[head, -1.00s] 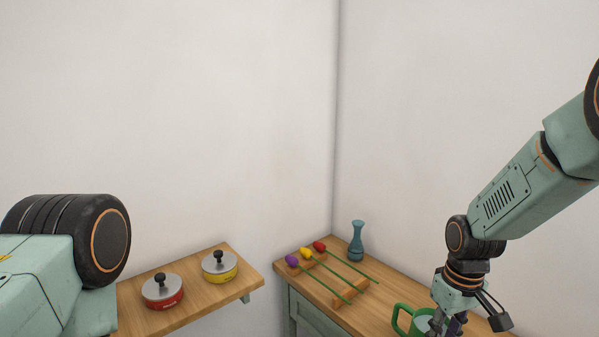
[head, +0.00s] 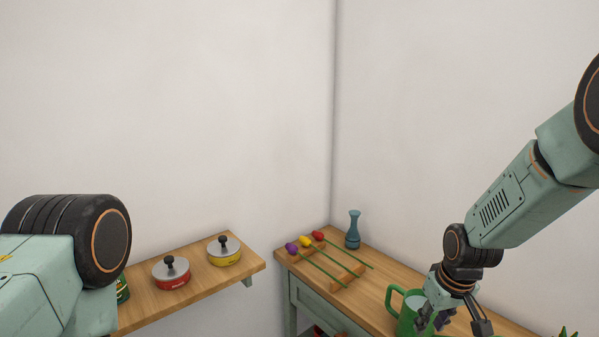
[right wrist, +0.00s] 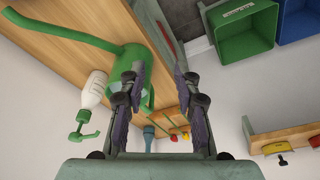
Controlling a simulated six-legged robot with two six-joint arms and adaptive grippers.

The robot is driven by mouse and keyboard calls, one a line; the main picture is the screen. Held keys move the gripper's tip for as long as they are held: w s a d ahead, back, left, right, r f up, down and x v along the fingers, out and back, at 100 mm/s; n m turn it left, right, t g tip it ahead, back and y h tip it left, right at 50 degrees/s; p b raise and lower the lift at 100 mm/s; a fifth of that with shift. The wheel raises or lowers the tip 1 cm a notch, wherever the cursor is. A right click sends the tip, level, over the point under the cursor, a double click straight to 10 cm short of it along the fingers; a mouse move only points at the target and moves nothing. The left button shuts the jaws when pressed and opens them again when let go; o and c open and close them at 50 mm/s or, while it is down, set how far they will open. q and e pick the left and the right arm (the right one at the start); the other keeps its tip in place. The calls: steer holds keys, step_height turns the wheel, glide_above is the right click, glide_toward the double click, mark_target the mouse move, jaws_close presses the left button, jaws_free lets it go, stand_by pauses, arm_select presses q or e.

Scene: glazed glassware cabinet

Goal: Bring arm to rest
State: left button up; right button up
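My right gripper (head: 453,319) hangs over the wooden worktop at the lower right of the head view, in front of part of a green watering can (head: 408,312). In the right wrist view my right gripper (right wrist: 163,97) has its two fingers wide apart, with nothing held between them. The watering can (right wrist: 128,65) shows there behind the left finger; whether they touch I cannot tell. My left arm shows only as a link and joint at the left edge of the head view; its gripper is out of frame.
On the worktop (head: 376,316) stand a blue vase (head: 353,230) and several flowers (head: 305,241) on a wooden rack. The wrist view adds a white pump bottle (right wrist: 95,90) and a green bin (right wrist: 245,35).

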steer(key=s+a+f+m+t+b, duration=0.15)
steer(key=s+f+b, duration=0.35)
steer(key=f, duration=0.5)
steer(key=s+a+f+m+b, duration=0.1)
steer(key=s+a+f+b, duration=0.15)
steer(key=s+f, duration=0.6)
steer(key=s+f+g+b, duration=0.4)
steer(key=s+f+b, duration=0.8)
steer(key=s+f, duration=0.6)
steer(key=s, duration=0.4)
steer(key=shift+b, duration=0.35)
steer(key=shift+f, duration=0.1)
steer(key=shift+s, duration=0.1)
